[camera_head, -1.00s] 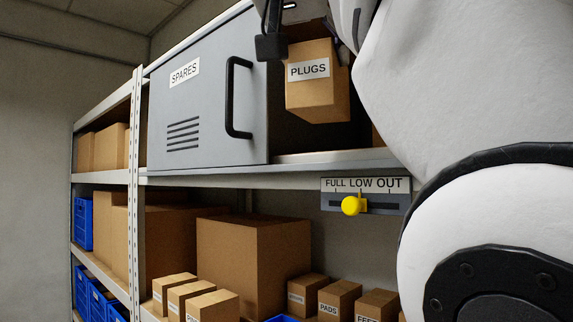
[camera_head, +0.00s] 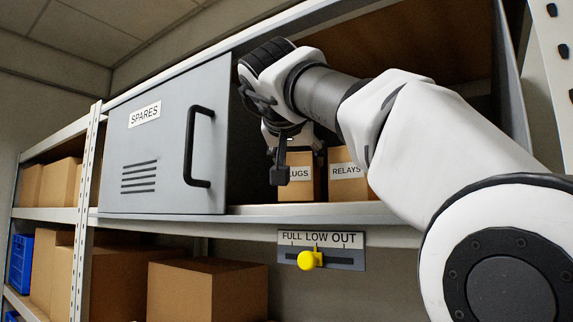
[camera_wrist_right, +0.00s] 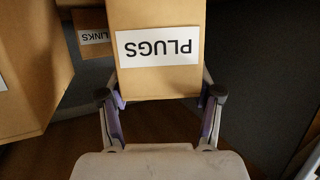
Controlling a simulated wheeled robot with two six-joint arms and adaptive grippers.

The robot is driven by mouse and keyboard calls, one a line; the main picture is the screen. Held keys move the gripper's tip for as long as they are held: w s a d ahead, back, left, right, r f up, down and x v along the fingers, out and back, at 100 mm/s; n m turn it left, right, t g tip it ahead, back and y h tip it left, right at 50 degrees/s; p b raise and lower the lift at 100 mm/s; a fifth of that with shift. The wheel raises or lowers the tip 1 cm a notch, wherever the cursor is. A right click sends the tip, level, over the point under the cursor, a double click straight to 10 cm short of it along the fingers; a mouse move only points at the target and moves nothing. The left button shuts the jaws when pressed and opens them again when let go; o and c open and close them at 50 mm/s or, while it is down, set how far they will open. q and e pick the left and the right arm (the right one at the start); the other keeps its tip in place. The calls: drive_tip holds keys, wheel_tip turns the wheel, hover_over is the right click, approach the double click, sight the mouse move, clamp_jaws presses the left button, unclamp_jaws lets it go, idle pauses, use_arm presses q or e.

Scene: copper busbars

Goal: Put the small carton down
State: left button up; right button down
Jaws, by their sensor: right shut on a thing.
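The small PLUGS carton (camera_head: 304,190) is in the open bay beside the grey SPARES door, at shelf level, left of the RELAYS carton (camera_head: 347,185). It looks upright, and I cannot tell whether its base touches the shelf (camera_head: 262,213). My right gripper (camera_head: 298,165) reaches in from the right and is shut on the PLUGS carton, covering part of its label. In the right wrist view the PLUGS carton (camera_wrist_right: 158,80) sits between both fingers, its label upside down in the picture. My left gripper is not in view.
The SPARES door (camera_head: 160,140) with its black handle (camera_head: 196,147) stands left of the bay. A LINKS carton (camera_wrist_right: 92,36) is deeper in the bay. A FULL LOW OUT slider with a yellow knob (camera_head: 310,260) is below the shelf edge. Large cartons fill the lower shelf.

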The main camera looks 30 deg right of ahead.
drive_tip(key=shift+s+a+r, duration=0.2)
drive_tip(key=shift+s, duration=0.05)
drive_tip(key=shift+w+d+f, duration=0.45)
drive_tip(key=shift+d+f, duration=0.15)
drive_tip(key=shift+d, duration=0.1)
drive_tip(key=shift+c, duration=1.1)
unclamp_jaws()
drive_tip(key=shift+w+d, duration=0.1)
drive_tip(key=shift+s+a+r, duration=0.25)
drive_tip(key=shift+s+a, duration=0.05)
drive_tip(key=shift+a, duration=0.2)
drive_tip(key=shift+s+r, duration=0.1)
drive_tip(key=shift+r, duration=0.15)
drive_tip(key=b+v, duration=0.1)
drive_tip(key=v, duration=0.1)
drive_tip(key=shift+s+a+f+b, duration=0.1)
drive_tip(key=shift+s+a+b, duration=0.1)
drive_tip(key=shift+s+b, duration=0.15)
drive_tip(key=v, duration=0.8)
drive_tip(key=shift+a+r, duration=0.25)
drive_tip(key=shift+r, duration=0.05)
